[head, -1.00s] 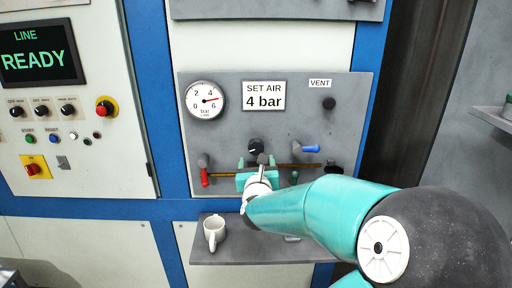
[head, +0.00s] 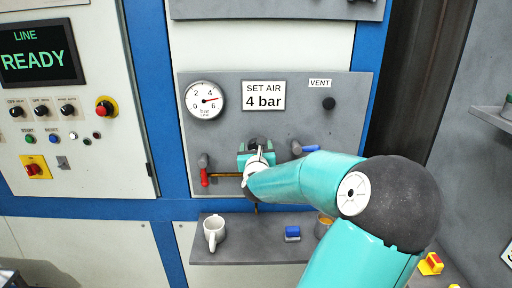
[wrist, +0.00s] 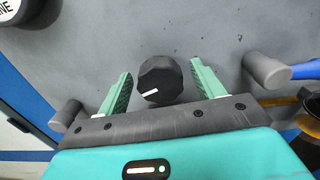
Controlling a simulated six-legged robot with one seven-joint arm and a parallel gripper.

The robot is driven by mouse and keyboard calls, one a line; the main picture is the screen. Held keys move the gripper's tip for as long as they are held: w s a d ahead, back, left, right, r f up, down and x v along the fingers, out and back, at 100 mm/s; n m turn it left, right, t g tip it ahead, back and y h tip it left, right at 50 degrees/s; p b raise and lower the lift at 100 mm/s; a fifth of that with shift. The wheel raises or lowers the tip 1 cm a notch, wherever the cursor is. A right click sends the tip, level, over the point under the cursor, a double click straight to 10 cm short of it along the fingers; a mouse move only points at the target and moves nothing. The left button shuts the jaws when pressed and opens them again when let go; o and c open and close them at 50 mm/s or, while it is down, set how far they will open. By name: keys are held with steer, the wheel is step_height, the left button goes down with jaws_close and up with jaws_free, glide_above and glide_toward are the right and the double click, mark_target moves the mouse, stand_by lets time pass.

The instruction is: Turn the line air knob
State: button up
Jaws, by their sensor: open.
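The line air knob (wrist: 159,80) is a black faceted knob with a white pointer mark, on the grey panel (head: 350,140). In the wrist view it sits between the two green fingers of my gripper (wrist: 160,88), with a gap on both sides. My gripper (head: 257,150) is open and faces the panel; in the head view it covers most of the knob (head: 259,141). The pressure gauge (head: 205,100) has its red needle a little past 4. A sign reading "SET AIR 4 bar" (head: 264,95) is right of the gauge.
A red-handled valve (head: 204,176) is left of my gripper, and a blue-handled valve (head: 309,149) is close on its right. A black vent knob (head: 329,103) is higher up. Below, a shelf (head: 225,251) holds a white mug (head: 214,231) and a blue item (head: 292,233).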

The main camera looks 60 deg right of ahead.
steer(key=shift+w+d, duration=0.25)
steer(key=shift+d, duration=0.2)
steer(key=c, duration=1)
